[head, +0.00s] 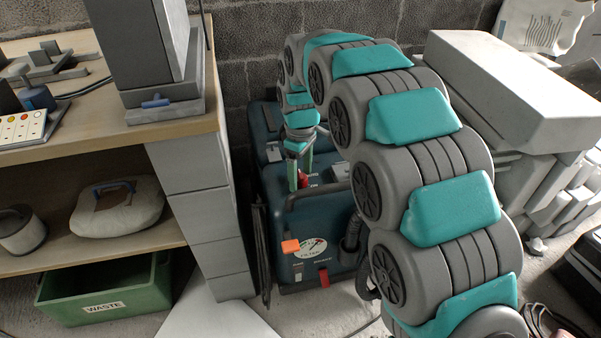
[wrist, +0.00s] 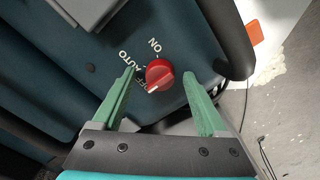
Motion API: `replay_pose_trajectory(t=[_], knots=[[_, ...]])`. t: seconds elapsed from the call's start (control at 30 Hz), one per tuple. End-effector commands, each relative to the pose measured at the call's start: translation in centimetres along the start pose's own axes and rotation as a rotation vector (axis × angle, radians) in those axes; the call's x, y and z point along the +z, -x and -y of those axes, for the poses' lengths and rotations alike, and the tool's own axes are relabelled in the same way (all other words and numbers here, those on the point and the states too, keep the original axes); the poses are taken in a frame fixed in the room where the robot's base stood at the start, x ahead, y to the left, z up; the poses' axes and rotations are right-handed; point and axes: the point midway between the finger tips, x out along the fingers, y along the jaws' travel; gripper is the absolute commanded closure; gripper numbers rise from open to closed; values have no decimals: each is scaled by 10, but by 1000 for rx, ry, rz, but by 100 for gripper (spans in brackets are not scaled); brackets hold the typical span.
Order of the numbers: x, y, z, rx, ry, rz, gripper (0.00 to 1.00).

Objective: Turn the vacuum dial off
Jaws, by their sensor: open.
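The vacuum (head: 330,215) is a dark teal box on the floor behind my arm. Its red dial (wrist: 159,75) sits on the top panel, with ON and AUTO printed around it. In the head view the dial (head: 303,180) shows small and red beside my fingers.
A black handle (head: 318,191) and a hose (head: 350,240) are close by the dial. A wooden workbench (head: 110,120) with grey blocks stands left, a green WASTE bin (head: 105,290) beneath. A large grey box (head: 510,85) stands right.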

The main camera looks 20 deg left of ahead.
Motion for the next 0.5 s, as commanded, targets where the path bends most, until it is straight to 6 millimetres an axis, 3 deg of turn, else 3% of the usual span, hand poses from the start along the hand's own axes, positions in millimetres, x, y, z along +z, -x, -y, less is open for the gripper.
replay_pose_trajectory(t=[0.27, 0.5], knots=[[-1, 14, -1, 2, -1, -3, 24], [-1, 52, -1, 3, 0, -4, 24]])
